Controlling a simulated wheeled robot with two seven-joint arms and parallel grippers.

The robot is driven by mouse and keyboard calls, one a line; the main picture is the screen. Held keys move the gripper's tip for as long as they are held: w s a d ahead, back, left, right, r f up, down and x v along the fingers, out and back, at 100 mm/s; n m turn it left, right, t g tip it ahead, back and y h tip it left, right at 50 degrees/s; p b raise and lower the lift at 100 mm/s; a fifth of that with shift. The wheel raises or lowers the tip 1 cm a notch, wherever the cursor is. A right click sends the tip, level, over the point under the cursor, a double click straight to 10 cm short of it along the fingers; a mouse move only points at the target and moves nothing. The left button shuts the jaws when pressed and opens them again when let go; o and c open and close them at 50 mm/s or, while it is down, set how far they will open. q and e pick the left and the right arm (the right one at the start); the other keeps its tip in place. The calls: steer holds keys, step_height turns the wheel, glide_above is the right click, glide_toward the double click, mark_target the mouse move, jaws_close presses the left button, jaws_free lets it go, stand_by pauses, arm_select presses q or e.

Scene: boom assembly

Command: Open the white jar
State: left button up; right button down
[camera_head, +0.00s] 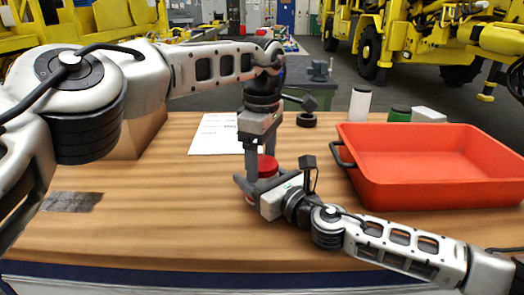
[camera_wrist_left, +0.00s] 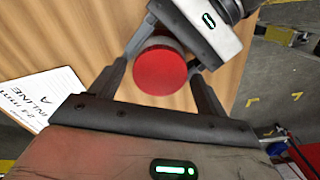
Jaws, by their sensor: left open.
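The jar has a round red lid (camera_head: 267,165), and its body is mostly hidden by my grippers in the head view. In the left wrist view the red lid (camera_wrist_left: 160,72) faces the camera, with a pale strip of jar body behind it. My left gripper (camera_head: 260,168) points down from above, open, with its fingers on either side of the lid; a small gap shows at the left finger. My right gripper (camera_head: 256,188) comes in low from the right, its fingers on both sides of the jar body and seemingly closed on it.
A red-orange tray (camera_head: 350,180) stands at the right of the wooden table (camera_head: 130,215). A white cylinder (camera_head: 360,103), a green container (camera_head: 399,114) and a dark ring (camera_head: 306,119) stand behind. A printed sheet (camera_head: 212,136) lies behind the jar. The front left is mostly clear.

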arm_select(q)
steer(key=c, duration=1)
steer(key=shift+n, duration=1.7)
steer(key=shift+c, duration=0.2)
steer(key=o, duration=1.1)
